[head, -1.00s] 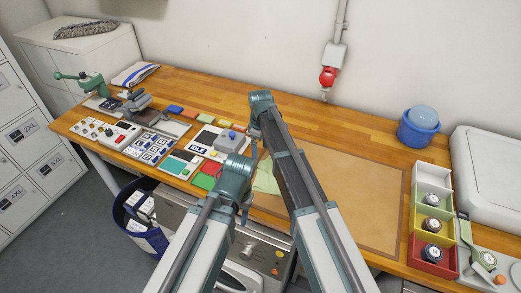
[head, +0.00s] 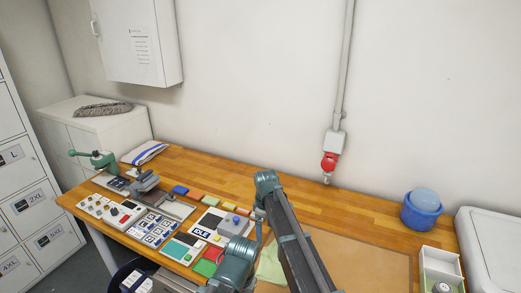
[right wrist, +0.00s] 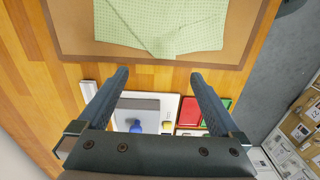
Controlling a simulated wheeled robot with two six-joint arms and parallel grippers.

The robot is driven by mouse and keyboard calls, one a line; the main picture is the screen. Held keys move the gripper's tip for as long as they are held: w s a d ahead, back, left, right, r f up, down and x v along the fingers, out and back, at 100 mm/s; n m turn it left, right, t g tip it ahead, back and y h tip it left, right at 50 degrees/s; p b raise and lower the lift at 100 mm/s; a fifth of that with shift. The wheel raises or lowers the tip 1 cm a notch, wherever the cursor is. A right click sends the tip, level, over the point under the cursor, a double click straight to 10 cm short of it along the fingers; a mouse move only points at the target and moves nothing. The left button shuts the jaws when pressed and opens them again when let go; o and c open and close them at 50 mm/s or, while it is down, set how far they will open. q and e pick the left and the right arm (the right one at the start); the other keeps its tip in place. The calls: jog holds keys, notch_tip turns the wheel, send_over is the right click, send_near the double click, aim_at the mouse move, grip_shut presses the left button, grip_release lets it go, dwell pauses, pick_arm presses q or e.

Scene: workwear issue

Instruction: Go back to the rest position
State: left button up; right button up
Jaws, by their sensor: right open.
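My right gripper (head: 258,214) shows in part at the end of the right arm, above the wooden bench. In the right wrist view its two fingers (right wrist: 159,74) stand wide apart with nothing between them. Below the gap lie the bench top and a white panel with a grey block and blue knob (right wrist: 137,125).
A green checked cloth (right wrist: 165,25) lies on a brown mat (head: 375,262). Control panels (head: 157,232), red and green pads (head: 207,265) and a green-handled press (head: 97,160) fill the bench's left. A blue tub (head: 421,213) stands right. A wall cabinet (head: 140,45) hangs left.

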jog(key=s+d+m, duration=0.6)
jog(key=s+d, duration=0.1)
jog(key=s, duration=0.4)
jog(key=s+d+m, duration=0.7)
jog(key=s+d, duration=0.1)
jog(key=s, duration=0.4)
jog(key=s+a+f+n+b, duration=0.1)
jog(key=s+a+n, duration=0.1)
jog(key=a, duration=0.3)
jog(key=s+a+f+n+h+b, duration=0.1)
jog(key=s+a+f+n+b, duration=0.1)
jog(key=a, duration=0.4)
jog(key=shift+s+a+f, duration=0.15)
jog(key=shift+s, duration=0.3)
